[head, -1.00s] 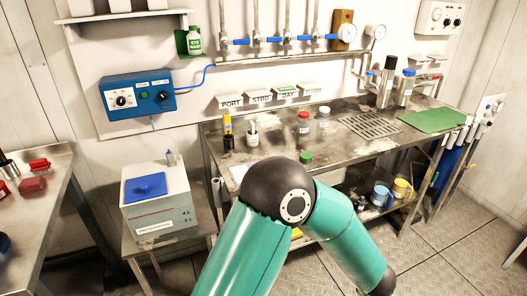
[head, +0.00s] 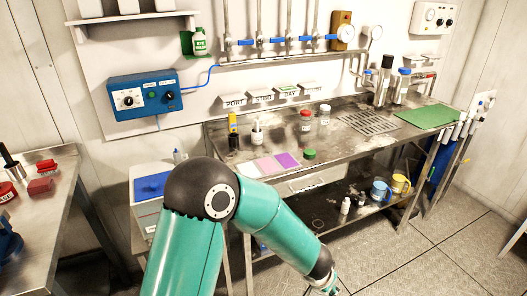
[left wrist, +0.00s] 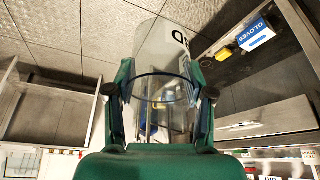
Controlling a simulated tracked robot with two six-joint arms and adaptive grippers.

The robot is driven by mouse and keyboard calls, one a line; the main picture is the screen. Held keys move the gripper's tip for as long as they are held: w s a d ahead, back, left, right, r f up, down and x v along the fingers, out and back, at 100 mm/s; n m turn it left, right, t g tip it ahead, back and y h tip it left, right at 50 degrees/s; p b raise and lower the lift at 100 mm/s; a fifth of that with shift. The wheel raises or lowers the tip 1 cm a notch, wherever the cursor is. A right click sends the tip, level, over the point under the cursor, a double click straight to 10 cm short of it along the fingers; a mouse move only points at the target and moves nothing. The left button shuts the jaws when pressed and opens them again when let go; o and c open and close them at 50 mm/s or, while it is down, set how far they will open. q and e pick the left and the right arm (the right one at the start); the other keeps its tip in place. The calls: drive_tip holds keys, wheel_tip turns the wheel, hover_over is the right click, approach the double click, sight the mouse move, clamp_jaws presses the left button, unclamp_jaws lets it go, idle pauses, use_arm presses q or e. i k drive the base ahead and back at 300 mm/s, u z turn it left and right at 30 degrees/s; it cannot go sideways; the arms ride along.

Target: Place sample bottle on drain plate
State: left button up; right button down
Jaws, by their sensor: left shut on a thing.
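My left gripper (left wrist: 160,92) is shut on a clear see-through bottle (left wrist: 158,50) with dark letters on its label, held between the two green fingers in the left wrist view. In the head view my left gripper (head: 326,288) is at the bottom edge, low in front of the bench, and the held bottle cannot be made out there. A slotted drain plate (head: 369,123) lies in the bench top at the right and looks bare. My right gripper is not in view.
The steel bench (head: 340,150) carries a red-capped bottle (head: 305,121), a white-capped bottle (head: 324,115), a green cap (head: 309,154), coloured cards (head: 268,165) and a green mat (head: 430,117). Tall cylinders (head: 384,82) stand behind the plate. Mugs (head: 380,189) sit on the lower shelf.

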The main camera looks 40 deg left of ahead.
sight(368, 122)
drive_tip(key=u, duration=0.5)
drive_tip(key=i, duration=1)
drive_tip(key=u, duration=0.05)
